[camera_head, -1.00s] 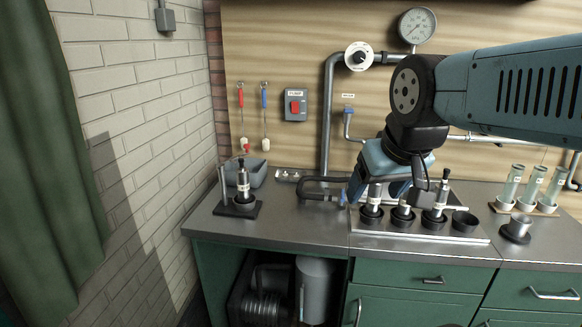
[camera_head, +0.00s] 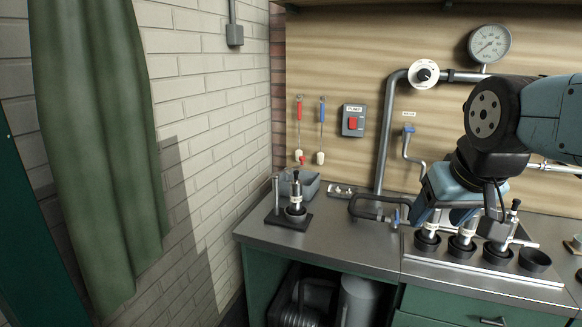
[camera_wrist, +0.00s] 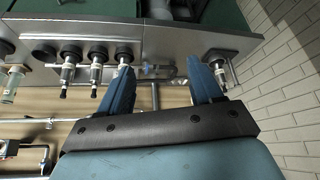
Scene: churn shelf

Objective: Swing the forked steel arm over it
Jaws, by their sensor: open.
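A small black stand (camera_head: 288,220) sits on the left end of the steel counter. It has an upright steel post (camera_head: 277,196) and a black cup holding a dark-topped cylinder with a pale band (camera_head: 296,193). The stand also shows at the right in the wrist view (camera_wrist: 221,70). I cannot make out for sure which part is the forked steel arm. My gripper (camera_wrist: 160,70) is open and empty, its two blue fingers spread apart. In the head view my gripper (camera_head: 440,212) hangs over the cup rack, right of the stand, its fingertips partly hidden.
A steel rack (camera_head: 480,275) holds several black cups, some with cylinders. A dark bent pipe (camera_head: 365,212) lies between stand and rack. A grey bin (camera_head: 305,183) stands behind the stand. A brick wall (camera_head: 205,130) and green curtain (camera_head: 95,150) are at left. The counter front is clear.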

